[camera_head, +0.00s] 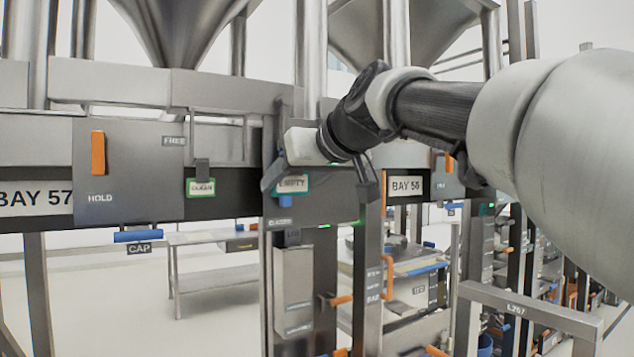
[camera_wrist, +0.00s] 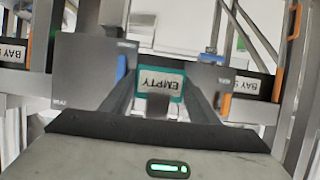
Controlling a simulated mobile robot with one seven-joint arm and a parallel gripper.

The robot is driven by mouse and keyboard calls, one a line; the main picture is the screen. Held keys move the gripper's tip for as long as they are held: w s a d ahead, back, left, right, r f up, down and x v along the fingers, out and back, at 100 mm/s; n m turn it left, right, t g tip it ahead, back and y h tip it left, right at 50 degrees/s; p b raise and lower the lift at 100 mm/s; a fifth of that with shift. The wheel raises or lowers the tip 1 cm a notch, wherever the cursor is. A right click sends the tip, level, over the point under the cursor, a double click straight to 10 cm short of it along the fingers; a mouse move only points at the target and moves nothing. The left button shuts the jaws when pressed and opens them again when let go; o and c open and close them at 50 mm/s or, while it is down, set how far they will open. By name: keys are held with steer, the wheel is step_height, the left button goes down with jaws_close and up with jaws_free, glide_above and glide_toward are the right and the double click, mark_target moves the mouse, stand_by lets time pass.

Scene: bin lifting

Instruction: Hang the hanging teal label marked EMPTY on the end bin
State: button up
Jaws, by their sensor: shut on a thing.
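The teal-bordered label reading EMPTY (camera_head: 292,184) is at the dark front panel below the bay beam, in the middle of the head view. In the head view my gripper (camera_head: 318,182) partly covers the panel behind. Whether the label touches the panel is unclear. I cannot tell which bin is the end bin.
A green-bordered label (camera_head: 201,187) hangs by a clip left of my gripper. A grey panel marked HOLD (camera_head: 100,180) carries an orange handle (camera_head: 98,153). Signs read BAY 57 (camera_head: 36,197) and BAY 56 (camera_head: 406,186). Steel posts and a low table (camera_head: 215,284) stand below and behind.

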steer(key=shift+s+d+f+b, duration=0.15)
steer(key=shift+s+d+b, duration=0.15)
steer(key=shift+s+b, duration=0.15)
steer(key=shift+s+d+b, duration=0.5)
steer(key=shift+s+d, duration=0.05)
steer(key=shift+s, duration=0.3)
steer(key=shift+s+d+b, duration=0.5)
steer(key=shift+s+d, duration=0.05)
steer(key=shift+s, duration=0.25)
steer(key=shift+s+d+b, duration=0.5)
steer(key=shift+s+d, duration=0.05)
steer(key=shift+s, duration=0.3)
